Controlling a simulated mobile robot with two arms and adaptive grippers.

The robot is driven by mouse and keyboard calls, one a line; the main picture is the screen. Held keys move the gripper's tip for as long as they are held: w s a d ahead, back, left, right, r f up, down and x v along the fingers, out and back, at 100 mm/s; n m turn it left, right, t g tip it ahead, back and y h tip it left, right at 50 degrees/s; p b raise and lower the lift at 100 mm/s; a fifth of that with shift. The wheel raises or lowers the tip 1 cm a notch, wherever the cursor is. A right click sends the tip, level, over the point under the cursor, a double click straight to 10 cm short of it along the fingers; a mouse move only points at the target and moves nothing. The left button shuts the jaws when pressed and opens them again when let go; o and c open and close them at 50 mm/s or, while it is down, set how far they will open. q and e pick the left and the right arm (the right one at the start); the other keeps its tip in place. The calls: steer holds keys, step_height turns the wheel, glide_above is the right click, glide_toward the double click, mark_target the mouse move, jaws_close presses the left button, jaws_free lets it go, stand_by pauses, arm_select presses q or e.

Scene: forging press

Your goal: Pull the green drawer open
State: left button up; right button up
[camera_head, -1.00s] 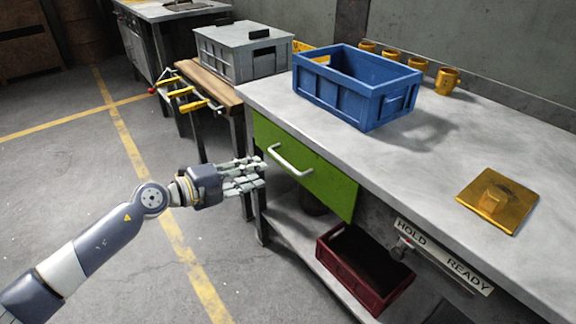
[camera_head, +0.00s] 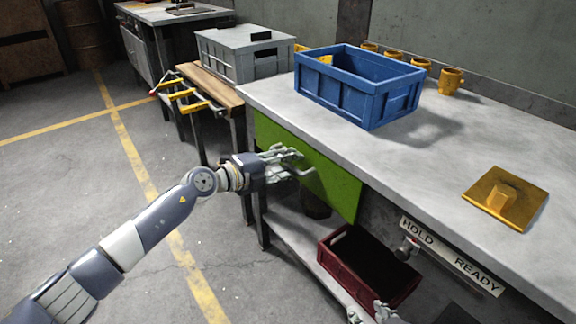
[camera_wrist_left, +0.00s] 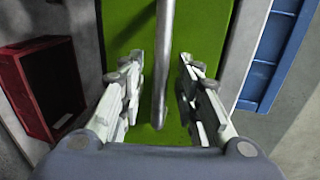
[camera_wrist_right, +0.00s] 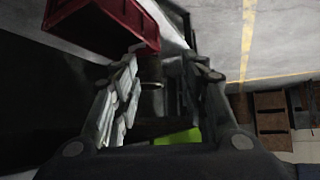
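The green drawer (camera_head: 336,186) is flush under the grey workbench top and looks closed. Its pale bar handle (camera_head: 306,172) is partly hidden by my left gripper (camera_head: 294,162). In the left wrist view the handle (camera_wrist_left: 163,70) runs between the two spread fingers of the left gripper (camera_wrist_left: 161,65), with a gap on each side, in front of the green front (camera_wrist_left: 205,40). My right gripper (camera_head: 368,313) shows at the bottom edge of the head view. In the right wrist view the right gripper (camera_wrist_right: 165,65) is open and empty, low near the red crate.
A blue crate (camera_head: 345,95), several orange mugs (camera_head: 450,80) and a brass plate with a block (camera_head: 522,205) stand on the workbench (camera_head: 420,160). A red crate (camera_head: 350,275) sits on the lower shelf. A grey box (camera_head: 235,60) stands beyond.

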steer(key=shift+w+r, duration=0.1)
arm_select(q)
jaws_close()
